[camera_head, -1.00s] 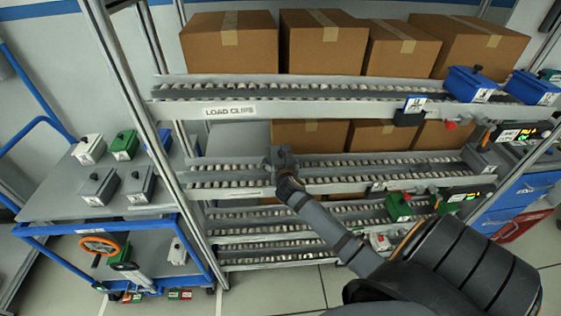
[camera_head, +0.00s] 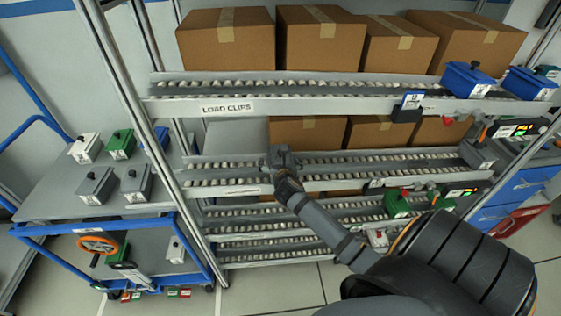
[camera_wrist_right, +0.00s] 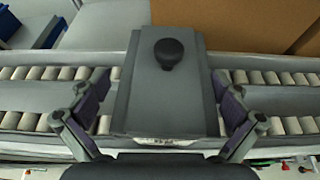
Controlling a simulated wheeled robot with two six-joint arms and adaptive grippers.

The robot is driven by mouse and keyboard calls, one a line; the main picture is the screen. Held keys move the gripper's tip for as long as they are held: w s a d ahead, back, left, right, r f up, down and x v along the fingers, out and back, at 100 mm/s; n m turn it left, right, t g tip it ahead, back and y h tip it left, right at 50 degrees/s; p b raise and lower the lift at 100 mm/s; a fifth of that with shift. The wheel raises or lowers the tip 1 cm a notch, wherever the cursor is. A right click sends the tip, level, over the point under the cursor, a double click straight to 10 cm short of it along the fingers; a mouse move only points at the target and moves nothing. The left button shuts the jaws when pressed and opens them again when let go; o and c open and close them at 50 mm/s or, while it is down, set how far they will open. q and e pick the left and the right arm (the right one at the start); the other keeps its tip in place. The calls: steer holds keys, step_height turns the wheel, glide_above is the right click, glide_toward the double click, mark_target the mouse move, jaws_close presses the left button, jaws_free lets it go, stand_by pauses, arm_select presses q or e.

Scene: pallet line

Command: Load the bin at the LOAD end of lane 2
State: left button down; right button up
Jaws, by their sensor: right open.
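A grey bin with a black knob on its lid (camera_wrist_right: 165,95) sits on the rollers of a lane, with its lower part hidden. My right gripper (camera_wrist_right: 160,100) is open, one finger on each side of the bin, with small gaps visible. In the head view my right gripper (camera_head: 283,158) is at the left part of the second lane from the top (camera_head: 345,179), and the bin there is mostly hidden by it. My left gripper is not in view.
A cart with a grey top (camera_head: 60,207) at the left carries white, green and grey bins. Cardboard boxes (camera_head: 320,40) stand behind the top lane, which has a LOAD CLIPS label (camera_head: 228,108). Blue bins (camera_head: 467,80) and green bins (camera_head: 397,203) stand at the lanes' right end.

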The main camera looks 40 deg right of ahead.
steer(key=v, duration=1)
steer(key=shift+s+a+r, duration=0.15)
steer(key=shift+s+a, duration=0.05)
steer(key=shift+s, duration=0.05)
stand_by(3.2)
steer(key=s+a+f+m+g+y, duration=0.15)
steer(key=s+f+m, duration=0.3)
steer(key=f, duration=0.75)
steer(key=s+f+m+g+y, duration=0.1)
steer(key=s+f+m+g, duration=0.4)
steer(key=f, duration=0.8)
steer(key=s+f+m+y, duration=0.1)
steer(key=s+f+m, duration=0.4)
steer(key=f, duration=0.7)
steer(key=s+a+f+m+g, duration=0.1)
steer(key=s+a+f+m, duration=0.1)
steer(key=s+f+m, duration=0.2)
steer(key=s+a+f+m+g+y, duration=0.1)
steer(key=s+f+m, duration=0.4)
steer(key=s, duration=0.6)
steer(key=s+a+f+m+g+y, duration=0.1)
steer(key=s+a+f+m+g, duration=0.1)
steer(key=s+f+m, duration=0.3)
steer(key=s, duration=0.3)
steer(key=shift+a+f, duration=0.2)
steer(key=shift+a, duration=0.2)
steer(key=shift+m, duration=0.25)
